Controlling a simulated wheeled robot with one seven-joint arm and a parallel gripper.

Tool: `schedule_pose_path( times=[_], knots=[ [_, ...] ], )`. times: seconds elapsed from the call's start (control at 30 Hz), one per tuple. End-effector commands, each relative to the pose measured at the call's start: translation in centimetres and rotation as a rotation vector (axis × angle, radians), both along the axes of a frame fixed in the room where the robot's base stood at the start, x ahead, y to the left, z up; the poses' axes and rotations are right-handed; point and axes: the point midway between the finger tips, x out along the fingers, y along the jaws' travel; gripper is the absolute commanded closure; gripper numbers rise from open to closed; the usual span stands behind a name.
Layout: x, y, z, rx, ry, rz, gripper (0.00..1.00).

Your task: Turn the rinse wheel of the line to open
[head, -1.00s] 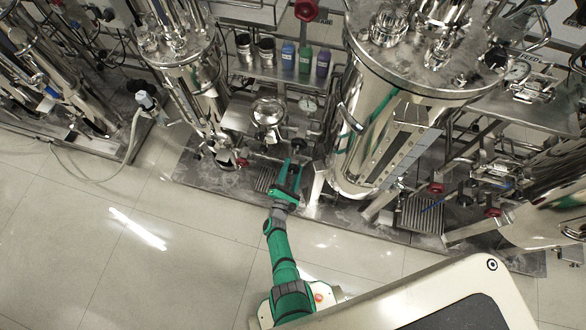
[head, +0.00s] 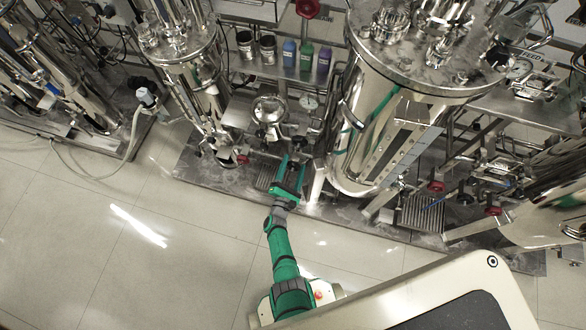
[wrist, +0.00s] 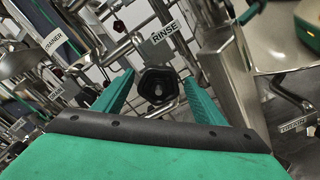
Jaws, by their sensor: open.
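The rinse wheel (wrist: 158,86) is a small black lobed knob in the middle of the wrist view, just below a tag that reads RINSE (wrist: 163,40). My gripper (wrist: 157,88) is open, its two green fingers on either side of the wheel in that view. Whether the fingers touch the wheel cannot be told. In the head view my gripper (head: 290,165) reaches in low at the skid between the two steel vessels. The wheel is hard to make out there.
A large steel vessel (head: 370,130) stands right of my gripper and a slimmer one (head: 195,85) to the left. Bottles (head: 305,58) sit on a shelf behind. A tag reading DRAIN (wrist: 294,125) is at right in the wrist view. The tiled floor (head: 190,240) in front is clear.

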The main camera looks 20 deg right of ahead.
Motion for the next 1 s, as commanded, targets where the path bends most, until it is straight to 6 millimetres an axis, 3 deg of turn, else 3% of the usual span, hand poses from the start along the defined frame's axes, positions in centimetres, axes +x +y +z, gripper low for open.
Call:
schedule_pose_path(
  times=[0.17, 0.4, 1.0],
  knots=[
    [-1.3, 1.0, -0.1, -0.001, 0.001, 0.004, 0.36],
    [-4.8, 3.0, 0.0, 0.001, 0.0, -0.004, 0.36],
    [-6.8, 4.4, -0.1, 0.001, 0.002, -0.004, 0.36]
  ],
)
